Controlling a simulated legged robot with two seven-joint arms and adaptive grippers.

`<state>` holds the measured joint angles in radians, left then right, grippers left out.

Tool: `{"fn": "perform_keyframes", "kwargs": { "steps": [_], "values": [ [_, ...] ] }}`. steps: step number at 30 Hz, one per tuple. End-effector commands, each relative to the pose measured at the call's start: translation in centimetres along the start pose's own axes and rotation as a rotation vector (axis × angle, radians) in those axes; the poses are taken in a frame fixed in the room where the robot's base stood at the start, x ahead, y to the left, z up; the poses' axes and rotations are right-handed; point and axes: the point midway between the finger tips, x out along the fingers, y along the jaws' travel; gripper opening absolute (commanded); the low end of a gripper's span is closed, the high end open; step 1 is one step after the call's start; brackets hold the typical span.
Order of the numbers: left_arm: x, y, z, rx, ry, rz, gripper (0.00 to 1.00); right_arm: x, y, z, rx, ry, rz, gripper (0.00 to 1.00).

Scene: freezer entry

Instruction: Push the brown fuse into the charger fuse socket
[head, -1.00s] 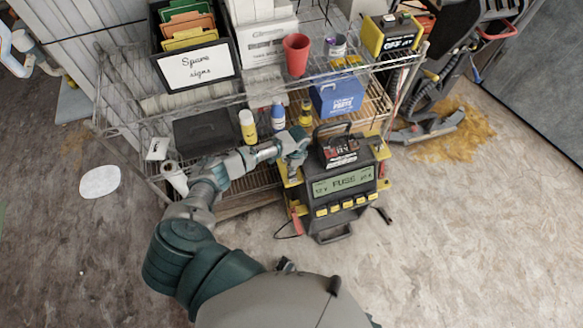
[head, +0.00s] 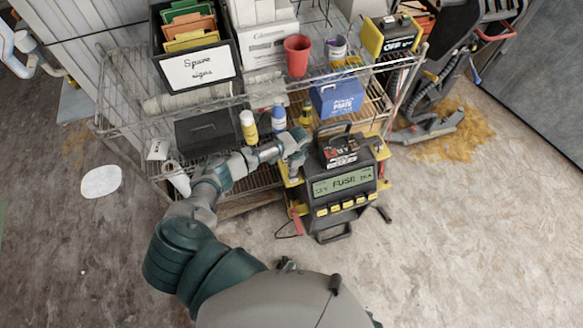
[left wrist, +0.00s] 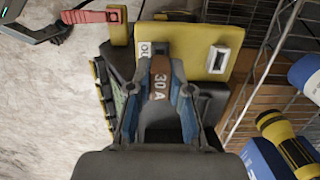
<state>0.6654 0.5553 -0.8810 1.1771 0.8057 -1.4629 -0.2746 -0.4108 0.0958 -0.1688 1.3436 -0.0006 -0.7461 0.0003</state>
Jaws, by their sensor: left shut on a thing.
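The charger (head: 341,205) is a dark box with yellow trim, and its green display reads FUSE. My left gripper (head: 294,172) is at its left side. In the left wrist view my left gripper (left wrist: 160,98) is shut on the brown fuse (left wrist: 159,80), marked 30 A. The fuse lies over the lower edge of the charger's yellow side panel (left wrist: 185,42). A white-framed slot (left wrist: 218,60) shows on that panel to the right of the fuse. The fuse's far end meets the panel in the picture; I cannot tell whether it sits in a socket. My right gripper is out of view.
A wire shelf (head: 232,99) stands close behind the charger, with bottles, a blue box (head: 337,95) and a red cup (head: 297,55). A red clamp (left wrist: 90,16) and cable hang by the charger. The floor in front is clear.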

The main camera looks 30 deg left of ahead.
Motion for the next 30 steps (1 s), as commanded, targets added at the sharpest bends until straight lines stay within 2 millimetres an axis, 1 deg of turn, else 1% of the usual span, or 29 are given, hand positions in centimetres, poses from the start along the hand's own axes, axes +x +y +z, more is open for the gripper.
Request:
{"fn": "perform_keyframes", "kwargs": {
  "steps": [10, 19, 30],
  "values": [
    [0.05, -0.02, 0.03, 0.000, -0.001, 0.000, 0.00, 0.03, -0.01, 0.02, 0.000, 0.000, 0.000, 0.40],
    [-0.02, -0.05, 0.09, 0.001, -0.001, -0.001, 0.00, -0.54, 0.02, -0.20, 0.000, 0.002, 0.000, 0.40],
    [0.16, -0.06, 0.06, 0.001, -0.001, 0.000, 0.00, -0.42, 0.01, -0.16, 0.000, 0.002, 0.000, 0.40]
  ]
}}
